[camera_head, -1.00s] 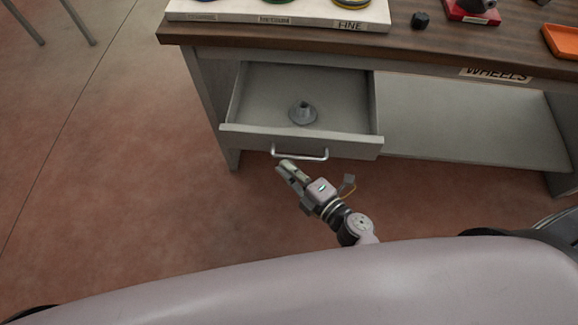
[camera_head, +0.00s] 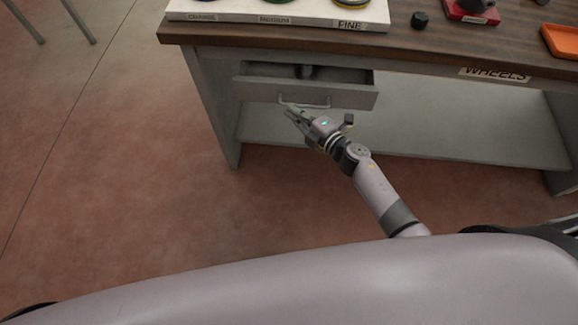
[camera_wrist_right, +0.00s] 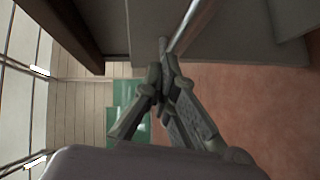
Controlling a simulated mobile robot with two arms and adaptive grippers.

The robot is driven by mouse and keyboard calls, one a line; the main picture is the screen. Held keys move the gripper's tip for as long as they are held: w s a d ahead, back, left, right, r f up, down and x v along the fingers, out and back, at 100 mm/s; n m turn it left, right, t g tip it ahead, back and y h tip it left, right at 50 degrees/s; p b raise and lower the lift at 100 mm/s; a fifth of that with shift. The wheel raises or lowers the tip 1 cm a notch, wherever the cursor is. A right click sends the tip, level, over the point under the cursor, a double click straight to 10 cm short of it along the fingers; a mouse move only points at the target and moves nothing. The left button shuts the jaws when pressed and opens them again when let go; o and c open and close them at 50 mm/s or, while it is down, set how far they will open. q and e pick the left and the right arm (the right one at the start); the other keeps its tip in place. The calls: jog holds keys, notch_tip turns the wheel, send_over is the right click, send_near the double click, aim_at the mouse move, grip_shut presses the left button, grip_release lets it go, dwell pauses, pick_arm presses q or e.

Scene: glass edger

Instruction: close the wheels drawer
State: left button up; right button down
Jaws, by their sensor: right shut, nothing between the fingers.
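The wheels drawer (camera_head: 350,98) is a grey drawer under the wooden bench top. It is partly open, with a narrow strip of its inside showing. A dark grey part (camera_head: 305,72) sits inside, mostly hidden under the bench edge. The drawer's bar handle (camera_head: 318,105) is on its front. My right gripper (camera_head: 288,107) is shut and empty, its fingertips at the left end of the handle. In the right wrist view the shut fingers (camera_wrist_right: 163,68) are close to the handle bar (camera_wrist_right: 192,28); I cannot tell if they touch. My left gripper is not in view.
The bench top (camera_head: 300,38) holds a white rack (camera_head: 215,13) labelled coarse, medium and fine, a small black part (camera_head: 419,19), a red-based item (camera_head: 470,12) and an orange tray (camera_head: 563,40). A grey lower shelf (camera_head: 450,140) runs below. The floor in front is clear.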

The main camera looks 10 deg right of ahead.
aim_at(296, 92)
jog(key=w, duration=0.2)
jog(key=w+d+b, duration=0.1)
jog(key=w, duration=0.1)
jog(key=w+d, duration=0.1)
jog(key=w, duration=0.1)
jog(key=shift+w, duration=0.2)
jog(key=shift+w+r, duration=0.1)
